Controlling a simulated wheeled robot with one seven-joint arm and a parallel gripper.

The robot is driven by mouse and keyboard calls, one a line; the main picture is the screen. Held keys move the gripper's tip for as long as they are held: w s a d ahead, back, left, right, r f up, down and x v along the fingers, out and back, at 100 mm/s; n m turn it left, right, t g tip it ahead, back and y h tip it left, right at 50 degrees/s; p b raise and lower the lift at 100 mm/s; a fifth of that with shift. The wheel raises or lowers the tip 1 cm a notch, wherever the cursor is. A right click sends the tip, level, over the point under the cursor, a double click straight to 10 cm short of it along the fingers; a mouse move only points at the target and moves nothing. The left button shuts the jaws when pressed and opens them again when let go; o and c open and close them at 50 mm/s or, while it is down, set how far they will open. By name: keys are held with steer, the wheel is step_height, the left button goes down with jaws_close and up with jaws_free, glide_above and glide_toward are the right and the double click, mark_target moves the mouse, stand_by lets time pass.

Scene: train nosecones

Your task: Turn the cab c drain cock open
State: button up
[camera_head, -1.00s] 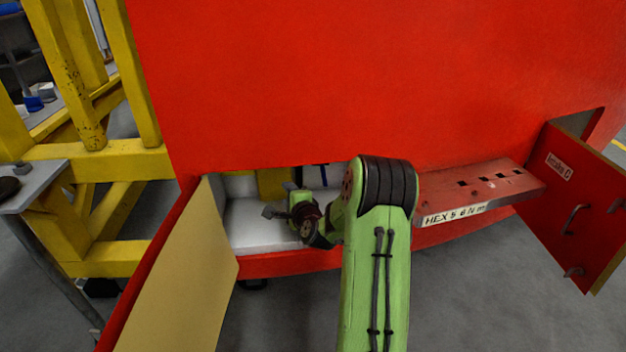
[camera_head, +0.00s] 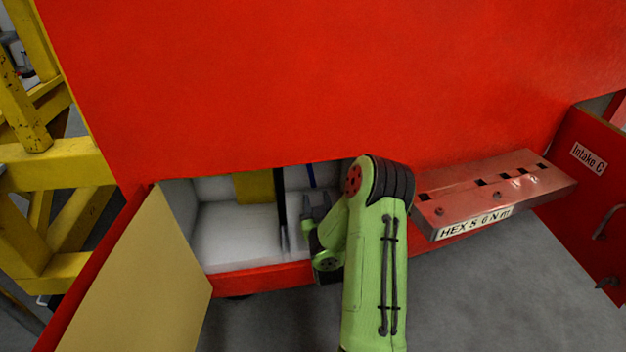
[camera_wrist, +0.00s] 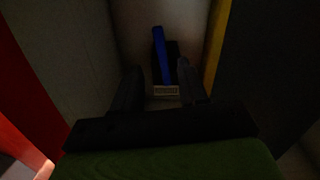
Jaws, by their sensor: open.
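A blue lever handle (camera_wrist: 160,48) stands nearly upright on a dark body at the back of a narrow bay in the wrist view; I take it for the drain cock. A small plate (camera_wrist: 166,90) with unreadable lettering sits below it. In the head view a thin blue strip (camera_head: 311,175) shows at the back of the open compartment. My gripper (camera_head: 316,204) is at the compartment's mouth, pointing inward. In the wrist view its open, empty fingers (camera_wrist: 159,68) appear either side of the lever's lower part; I cannot tell the remaining distance.
A dark divider (camera_head: 280,210) stands left of my gripper, with a white bay (camera_head: 238,225) beyond it. The open beige-faced door (camera_head: 140,275) is at left. A red ledge (camera_head: 490,195) with holes projects at right, beside an open red door (camera_head: 590,200) marked "Intake C".

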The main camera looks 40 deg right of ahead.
mark_target(312, 181)
steer(key=p+x, duration=0.4)
steer(key=x, duration=0.4)
steer(key=shift+w+d+r+p, duration=0.15)
steer(key=shift+w+d+p, duration=0.1)
steer(key=shift+p, duration=0.1)
steer(key=shift+w+d, duration=0.3)
steer(key=shift+w, duration=0.2)
steer(key=shift+f, duration=0.2)
jaws_close()
